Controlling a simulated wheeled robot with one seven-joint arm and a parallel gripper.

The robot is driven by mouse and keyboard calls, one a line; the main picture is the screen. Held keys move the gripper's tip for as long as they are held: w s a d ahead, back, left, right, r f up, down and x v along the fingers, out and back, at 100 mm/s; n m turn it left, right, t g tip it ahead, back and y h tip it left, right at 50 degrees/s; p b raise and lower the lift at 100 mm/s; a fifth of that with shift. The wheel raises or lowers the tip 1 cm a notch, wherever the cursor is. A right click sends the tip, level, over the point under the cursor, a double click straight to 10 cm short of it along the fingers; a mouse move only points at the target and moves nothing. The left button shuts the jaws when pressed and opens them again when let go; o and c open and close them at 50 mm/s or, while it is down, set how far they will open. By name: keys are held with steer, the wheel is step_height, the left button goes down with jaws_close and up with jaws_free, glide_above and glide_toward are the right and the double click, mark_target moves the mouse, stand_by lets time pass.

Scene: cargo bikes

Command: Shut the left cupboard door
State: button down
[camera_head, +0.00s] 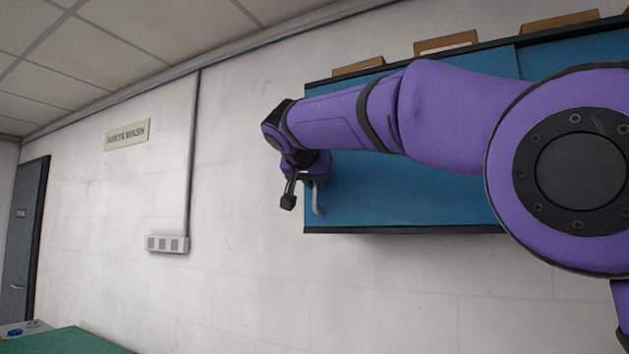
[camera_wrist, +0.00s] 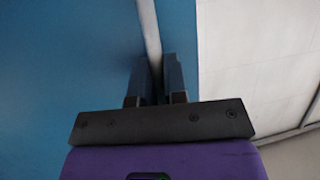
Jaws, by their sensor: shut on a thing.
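The blue left cupboard door (camera_head: 400,195) is on the wall cupboard, behind my arm in the head view. It looks flush or nearly flush with the cupboard front; I cannot tell whether a small gap is left. Its pale bar handle (camera_head: 317,198) stands upright near the door's left edge. My gripper (camera_head: 291,195) is at this handle. In the wrist view the handle (camera_wrist: 149,28) runs down between the two dark fingers of my gripper (camera_wrist: 158,72), which are shut on it. The blue door face (camera_wrist: 60,70) fills the left of that view. My arm hides the door's middle.
Further right is another blue cupboard panel (camera_head: 585,52). Several tan boxes (camera_head: 446,43) stand on top. A wall socket strip (camera_head: 167,244) and a sign (camera_head: 127,134) are to the left. A green surface (camera_head: 65,342) is at lower left. The wall below the cupboard is clear.

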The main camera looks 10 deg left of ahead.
steer(key=shift+a+r, duration=0.1)
steer(key=shift+a, duration=0.1)
steer(key=c, duration=1.2)
jaws_free()
steer(key=shift+a, duration=0.2)
steer(key=shift+d, duration=0.1)
steer(key=v, duration=1)
steer(key=shift+s, duration=0.35)
